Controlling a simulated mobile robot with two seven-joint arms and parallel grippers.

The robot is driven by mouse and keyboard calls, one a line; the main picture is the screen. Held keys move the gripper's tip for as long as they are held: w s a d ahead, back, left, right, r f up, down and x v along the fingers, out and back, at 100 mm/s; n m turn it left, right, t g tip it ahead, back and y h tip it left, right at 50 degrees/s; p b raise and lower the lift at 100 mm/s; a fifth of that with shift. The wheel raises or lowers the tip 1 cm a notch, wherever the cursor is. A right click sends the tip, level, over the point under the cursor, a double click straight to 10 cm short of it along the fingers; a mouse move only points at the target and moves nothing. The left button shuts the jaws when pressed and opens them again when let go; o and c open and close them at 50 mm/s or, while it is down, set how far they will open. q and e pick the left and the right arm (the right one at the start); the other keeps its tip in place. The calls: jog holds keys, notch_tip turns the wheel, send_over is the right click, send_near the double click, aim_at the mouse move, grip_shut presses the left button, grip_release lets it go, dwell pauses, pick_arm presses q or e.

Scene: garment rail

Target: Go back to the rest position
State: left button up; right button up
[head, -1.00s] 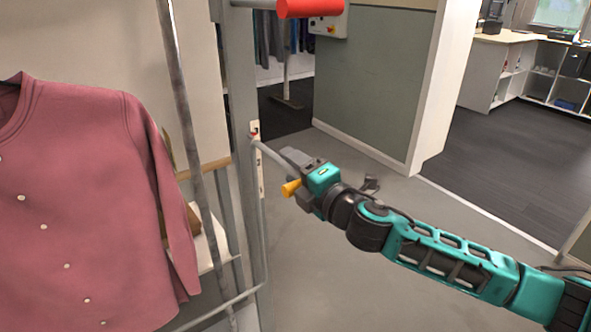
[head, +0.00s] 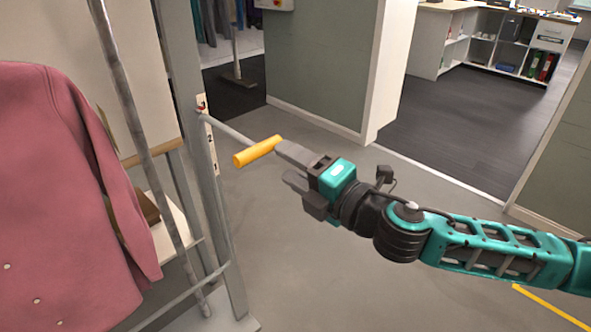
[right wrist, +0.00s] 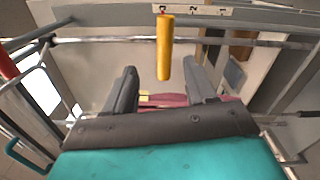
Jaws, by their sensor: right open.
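My right gripper (head: 290,166) is open and empty in the middle of the head view. Its two fingers also show in the right wrist view (right wrist: 160,90), apart with nothing between them. A yellow handle (head: 258,151) on a grey lever lies just beyond the fingertips in the head view. In the right wrist view the yellow handle (right wrist: 164,48) hangs ahead of the fingers, and I see a gap to them. My left gripper is not in view.
A red shirt (head: 60,190) hangs at the left beside the metal rail posts (head: 180,110). A white shelf (head: 172,230) stands behind them. Open grey floor (head: 300,270) lies right of the rail. A partition wall (head: 325,70) and cabinets (head: 490,45) stand farther back.

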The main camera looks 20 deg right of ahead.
jog(key=shift+s, duration=0.15)
dwell(0.4)
jog(key=s+f+m+g+h, duration=0.1)
jog(key=s+f+m+g, duration=0.1)
jog(key=s+f+m, duration=0.2)
jog(key=s+a+f+m+g+h, duration=0.1)
jog(key=s+f+m, duration=0.4)
jog(key=f+m, duration=0.5)
jog(key=s+f+m+g+h, duration=0.2)
jog(key=s+f+m, duration=0.3)
jog(key=f, duration=1.1)
jog(key=m+g, duration=0.1)
jog(key=m, duration=0.1)
jog(key=shift+a+f+m, duration=0.3)
jog(key=shift+a+f, duration=0.05)
jog(key=shift+f, duration=0.05)
